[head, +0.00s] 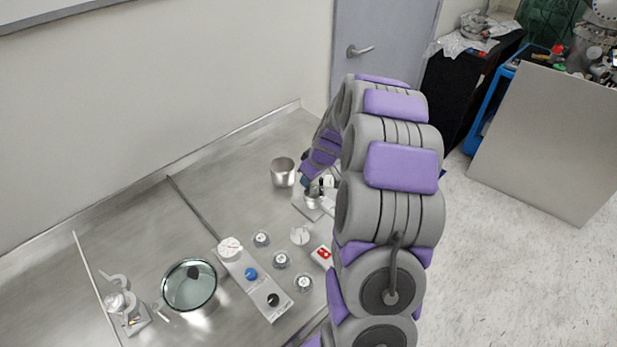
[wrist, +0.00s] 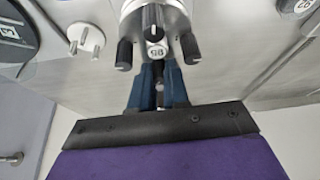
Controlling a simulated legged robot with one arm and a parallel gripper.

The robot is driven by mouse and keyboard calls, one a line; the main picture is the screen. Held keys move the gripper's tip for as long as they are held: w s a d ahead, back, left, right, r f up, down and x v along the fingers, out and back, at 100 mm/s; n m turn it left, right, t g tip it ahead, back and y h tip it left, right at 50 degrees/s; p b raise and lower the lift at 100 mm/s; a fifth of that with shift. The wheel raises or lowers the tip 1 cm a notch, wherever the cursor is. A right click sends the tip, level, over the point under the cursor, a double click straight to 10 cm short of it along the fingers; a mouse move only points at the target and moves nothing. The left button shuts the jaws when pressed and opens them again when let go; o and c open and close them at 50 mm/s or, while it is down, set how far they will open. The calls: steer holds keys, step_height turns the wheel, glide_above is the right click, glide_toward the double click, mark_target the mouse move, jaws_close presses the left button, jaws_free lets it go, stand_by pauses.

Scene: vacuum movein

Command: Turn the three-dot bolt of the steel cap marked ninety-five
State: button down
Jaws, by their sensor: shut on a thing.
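The steel cap (wrist: 155,12) is at the top middle of the wrist view, with its round tag marked 95 (wrist: 156,51) facing me upside down. Black-ended bolts stick out around it: one at left (wrist: 124,54), one at right (wrist: 190,47) and one above the tag (wrist: 152,22). My gripper (wrist: 158,72) has its blue fingers just below the tag, shut on a narrow bolt between them. Dots on the bolts are too small to read. In the head view the cap (head: 313,197) is small and partly hidden by my gripper (head: 308,183).
A steel cup (head: 283,172) stands left of the cap. A grey panel with knobs (head: 262,292), several small round pieces, a white block with a red mark (head: 322,257) and a round glass-topped vessel (head: 189,286) stand nearer on the steel table.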

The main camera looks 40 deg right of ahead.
steer(key=shift+w+r+m+p, duration=0.1)
steer(key=shift+r+m+p, duration=0.1)
steer(key=shift+m+p, duration=0.35)
steer(key=shift+r+m+h+p, duration=0.1)
steer(key=shift+m+h+p, duration=0.35)
steer(key=shift+p, duration=0.3)
steer(key=m+h+p, duration=0.1)
steer(key=m+p, duration=0.1)
steer(key=p, duration=0.1)
steer(key=shift+r, duration=0.1)
steer(key=m+h+p, duration=0.1)
steer(key=m+p, duration=0.2)
steer(key=p, duration=0.1)
steer(key=shift+m, duration=0.4)
steer(key=shift+f+p, duration=0.2)
steer(key=shift+p, duration=0.1)
steer(key=c, duration=1.4)
jaws_free()
steer(key=shift+a+f, duration=0.1)
